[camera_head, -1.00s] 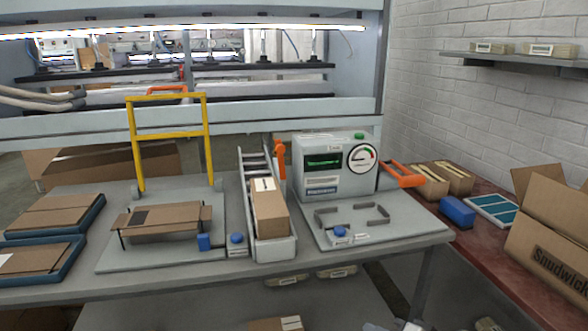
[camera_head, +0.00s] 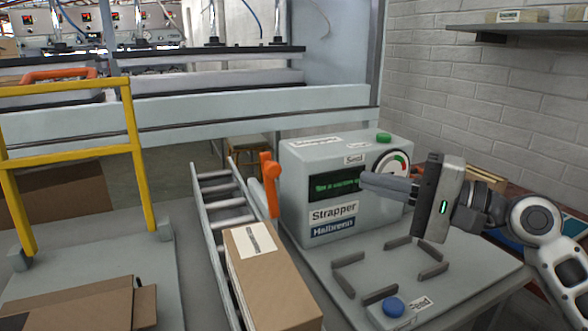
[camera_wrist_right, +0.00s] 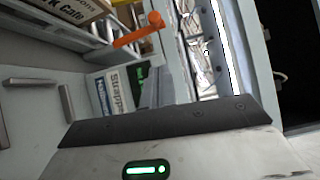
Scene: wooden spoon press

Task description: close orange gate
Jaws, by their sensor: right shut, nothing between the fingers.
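An orange upright arm (camera_head: 269,184), the likeliest orange gate, stands between the roller chute and the strapper machine (camera_head: 340,212). It shows as an orange bar with a rounded end in the right wrist view (camera_wrist_right: 138,31). My right gripper (camera_head: 366,182) is shut and empty in front of the strapper's face. Its fingers point left toward the orange arm, with a clear gap between them. The fingers also show in the right wrist view (camera_wrist_right: 156,86). My left gripper is not in view.
A cardboard box (camera_head: 268,285) lies on the roller chute (camera_head: 213,220). A yellow frame (camera_head: 138,160) stands at left. Grey brackets (camera_head: 347,280) and a blue button (camera_head: 393,307) are on the strapper's plate. A green button (camera_head: 384,138) tops the machine.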

